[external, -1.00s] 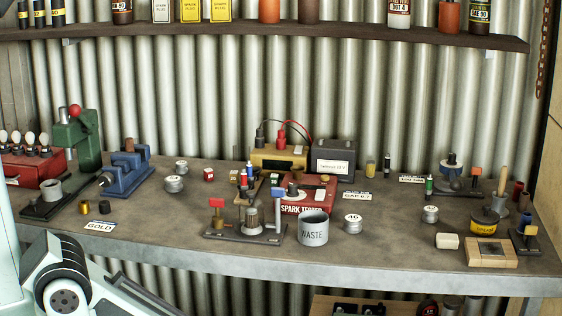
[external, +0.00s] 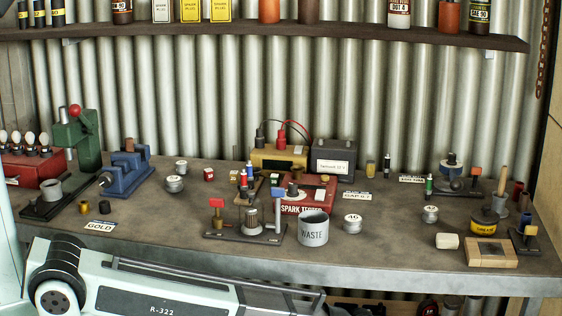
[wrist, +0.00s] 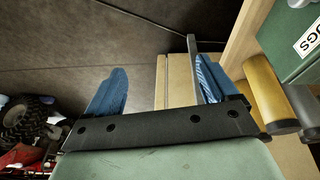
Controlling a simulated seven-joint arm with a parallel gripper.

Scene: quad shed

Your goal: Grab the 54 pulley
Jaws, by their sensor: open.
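Several small grey pulley-like discs stand on the workbench (external: 330,262) in the external view. One disc (external: 352,223) is right of the waste cup, another (external: 430,214) is farther right, and two more, an upper disc (external: 181,167) and a lower disc (external: 174,184), are near the blue vise. Their numbers are too small to read surely, so I cannot tell which is the 54 pulley. My gripper (wrist: 160,68) shows in the wrist view with blue fingers apart and nothing held. It is outside the external view. No pulley is recognisable in the wrist view.
In the wrist view a green box (wrist: 290,60), a yellow cylinder (wrist: 268,92) and wooden strips (wrist: 180,82) lie near the right finger. A knobbly tyre (wrist: 22,122) is at lower left. On the bench stand a waste cup (external: 313,228) and a blue vise (external: 125,174).

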